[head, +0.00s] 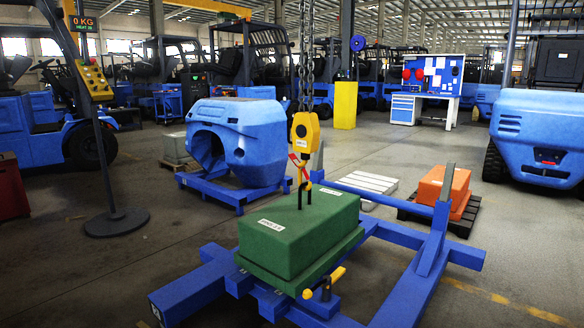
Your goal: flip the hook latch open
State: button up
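A yellow hook block (305,133) hangs on chains right of the middle of the head view. A small red hook latch (298,166) shows below it, slanting across the dark hook (304,182). The hook hangs at a dark lifting loop (305,198) on top of the green counterweight (296,232). At this size I cannot tell whether the hook passes through the loop, or whether the latch is open or shut. The counterweight sits level on a blue frame (210,285). My gripper is not in view.
A yellow-handled clamp (322,285) stands at the counterweight's front edge. A control post (103,140) with a display reading 0 KG stands left. A blue machine body (255,140) and an orange block (443,190) stand behind. The floor at left front is clear.

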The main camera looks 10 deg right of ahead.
aim_at(292, 156)
jog(key=i+j, duration=0.15)
jog(key=j, duration=0.2)
jog(key=i+j, duration=0.1)
jog(key=j, duration=0.3)
jog(key=i+j, duration=0.15)
jog(key=j, duration=0.2)
jog(key=i+j, duration=0.15)
jog(key=j, duration=0.25)
jog(key=i+j, duration=0.1)
jog(key=j, duration=0.25)
jog(key=i+j, duration=0.15)
jog(key=j, duration=0.25)
jog(key=i+l+u, duration=0.1)
jog(key=i, duration=0.7)
jog(key=i+l+u, duration=0.1)
jog(key=i, duration=0.7)
jog(key=i+l, duration=0.3)
